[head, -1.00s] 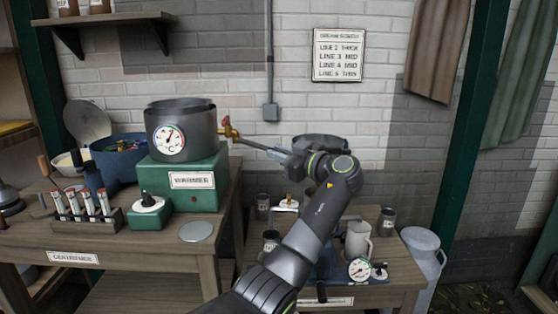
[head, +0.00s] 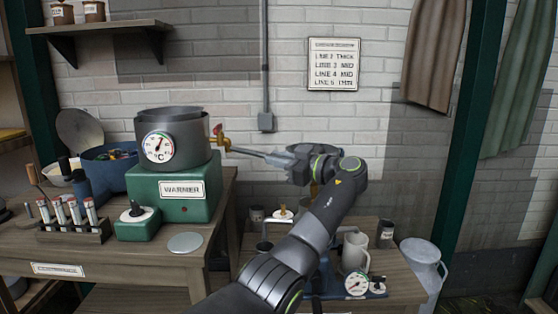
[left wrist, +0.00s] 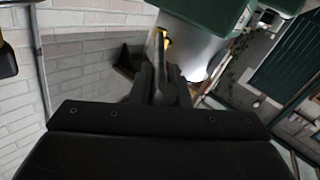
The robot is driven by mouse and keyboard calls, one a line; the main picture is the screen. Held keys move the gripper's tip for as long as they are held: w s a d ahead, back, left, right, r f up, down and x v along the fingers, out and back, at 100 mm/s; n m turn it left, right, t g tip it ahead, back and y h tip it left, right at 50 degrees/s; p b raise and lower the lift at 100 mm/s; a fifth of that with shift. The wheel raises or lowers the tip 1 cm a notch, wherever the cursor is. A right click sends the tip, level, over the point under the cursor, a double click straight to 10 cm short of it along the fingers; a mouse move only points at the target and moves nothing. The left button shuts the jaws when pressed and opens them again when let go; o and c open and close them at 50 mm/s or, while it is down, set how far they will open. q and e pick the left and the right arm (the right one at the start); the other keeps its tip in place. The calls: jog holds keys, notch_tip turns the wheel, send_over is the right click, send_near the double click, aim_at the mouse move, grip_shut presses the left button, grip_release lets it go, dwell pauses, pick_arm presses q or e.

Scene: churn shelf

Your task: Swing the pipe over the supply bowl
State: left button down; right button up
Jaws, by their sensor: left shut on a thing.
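The thin grey pipe (head: 246,152) runs right from a brass tap (head: 220,139) on the side of the grey warmer pot (head: 187,128). My left gripper (head: 270,157) is shut on the pipe's right end, hiding its tip. The dark supply bowl (head: 318,149) shows just behind and above my gripper, partly covered by it. I cannot tell whether the pipe's end lies over the bowl. In the left wrist view my close-set fingers (left wrist: 162,75) point at the pipe (left wrist: 160,45) and a yellow tap part. My right gripper is out of view.
The green warmer (head: 172,190) stands on the left table with a test-tube rack (head: 73,222) and a blue pot (head: 110,165). A white mug (head: 356,253) and a gauge (head: 356,284) are on the low table. A milk can (head: 424,262) stands to its right.

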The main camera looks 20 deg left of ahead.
pick_arm(q)
jog(key=shift+f, duration=0.1)
jog(key=c, duration=1.4)
grip_release()
jog(key=shift+a, duration=0.1)
jog(key=shift+c, duration=0.2)
